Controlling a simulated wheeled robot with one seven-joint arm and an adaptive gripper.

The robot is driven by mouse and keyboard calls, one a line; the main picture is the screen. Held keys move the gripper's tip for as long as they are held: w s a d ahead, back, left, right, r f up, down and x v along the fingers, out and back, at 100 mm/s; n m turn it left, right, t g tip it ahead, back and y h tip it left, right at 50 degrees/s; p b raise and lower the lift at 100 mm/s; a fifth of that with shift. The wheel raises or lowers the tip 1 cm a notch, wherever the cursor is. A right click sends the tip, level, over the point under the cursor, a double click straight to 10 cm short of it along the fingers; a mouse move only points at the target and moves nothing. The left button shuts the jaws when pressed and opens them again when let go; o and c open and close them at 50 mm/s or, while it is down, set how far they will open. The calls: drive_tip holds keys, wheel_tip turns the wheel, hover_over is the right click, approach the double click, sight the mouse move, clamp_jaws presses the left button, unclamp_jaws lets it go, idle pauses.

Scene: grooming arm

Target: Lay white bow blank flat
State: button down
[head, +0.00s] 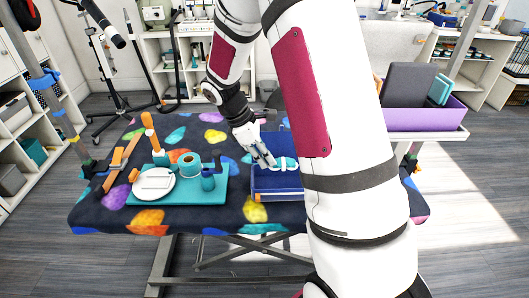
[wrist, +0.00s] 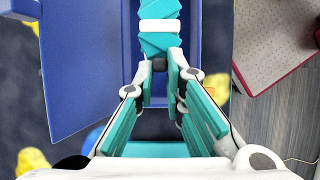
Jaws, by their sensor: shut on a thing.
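A teal bow-shaped piece with a white band, seemingly the bow blank (wrist: 160,27), is at my fingertips. It also shows as a teal and white shape (head: 287,163) in the head view. My gripper (wrist: 159,82) is closed on its near end, where a small dark part sits between the fingertips. In the head view my gripper (head: 270,158) points down to the right at the blue box (head: 275,196). The piece is over the box's interior; I cannot tell whether it touches the floor. My arm hides the box's right side.
A teal tray (head: 217,197) to the left bears a white dish (head: 152,190), a tape roll (head: 189,165) and a small bottle (head: 208,180). Wooden tools (head: 120,165) lie further left. A blue panel (wrist: 85,75) borders the box in the wrist view. A purple bin (head: 425,116) stands right.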

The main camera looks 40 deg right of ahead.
drive_tip(key=shift+f+b, duration=1.9)
drive_tip(key=shift+f, duration=2.1)
drive_tip(key=shift+f, duration=0.25)
drive_tip(key=c, duration=1.6)
unclamp_jaws()
drive_tip(key=shift+v, duration=6)
